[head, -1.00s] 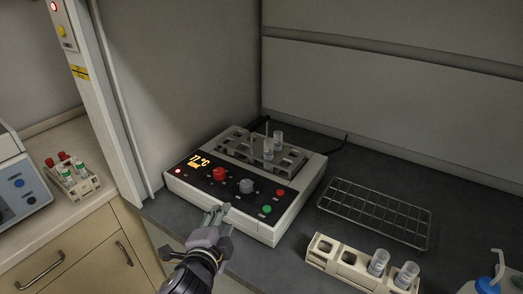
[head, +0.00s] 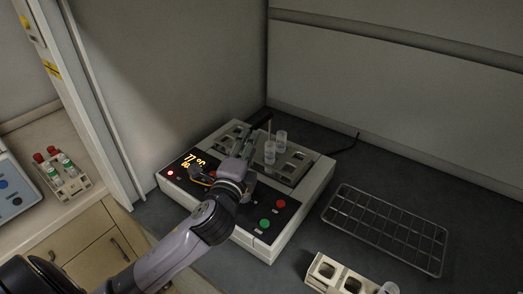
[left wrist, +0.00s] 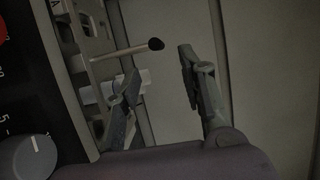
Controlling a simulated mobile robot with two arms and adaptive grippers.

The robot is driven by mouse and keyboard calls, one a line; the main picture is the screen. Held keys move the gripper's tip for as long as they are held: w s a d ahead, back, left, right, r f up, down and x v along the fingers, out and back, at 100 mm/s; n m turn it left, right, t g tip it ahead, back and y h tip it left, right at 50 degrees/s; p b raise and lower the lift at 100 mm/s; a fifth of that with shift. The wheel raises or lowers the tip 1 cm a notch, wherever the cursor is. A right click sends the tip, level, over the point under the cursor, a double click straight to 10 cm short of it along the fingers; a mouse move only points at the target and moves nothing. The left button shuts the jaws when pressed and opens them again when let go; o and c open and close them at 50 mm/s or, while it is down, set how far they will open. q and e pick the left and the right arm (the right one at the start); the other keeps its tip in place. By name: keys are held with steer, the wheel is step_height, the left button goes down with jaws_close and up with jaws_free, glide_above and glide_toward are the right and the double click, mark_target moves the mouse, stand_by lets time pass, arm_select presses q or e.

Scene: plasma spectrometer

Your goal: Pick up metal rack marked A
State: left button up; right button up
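The metal rack (head: 297,166) sits on the heating unit (head: 262,244); two vials and a thin rod stand in it. In the left wrist view the rack (left wrist: 97,22) is dim at upper left, with a letter A near the top edge. My left gripper (head: 247,144) is over the unit at the rack's left part, partly covering it. In the left wrist view its fingers (left wrist: 163,88) are apart. A dark-tipped rod (left wrist: 125,49) and a pale vial show by the left finger; contact cannot be told. My right gripper is not in view.
An empty wire rack (head: 388,228) lies on the dark worktop to the right. A beige rack (head: 326,270) with a vial is at the front. A rack of capped tubes (head: 68,182) stands on the left counter. Grey walls bound the back and left.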

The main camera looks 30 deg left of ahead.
mark_target(261, 123)
arm_select(q)
steer(key=x, duration=0.4)
steer(key=shift+f, duration=0.1)
steer(key=shift+p+x, duration=0.35)
steer(key=shift+x, duration=0.5)
steer(key=shift+w, duration=0.35)
steer(key=p+x, duration=0.1)
steer(key=x, duration=0.3)
steer(key=shift+w+a, duration=0.15)
steer(key=shift+w, duration=0.3)
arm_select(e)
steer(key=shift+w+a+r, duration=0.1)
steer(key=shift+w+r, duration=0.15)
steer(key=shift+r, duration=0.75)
arm_select(q)
steer(key=shift+c, duration=0.2)
steer(key=shift+f, duration=0.1)
jaws_close()
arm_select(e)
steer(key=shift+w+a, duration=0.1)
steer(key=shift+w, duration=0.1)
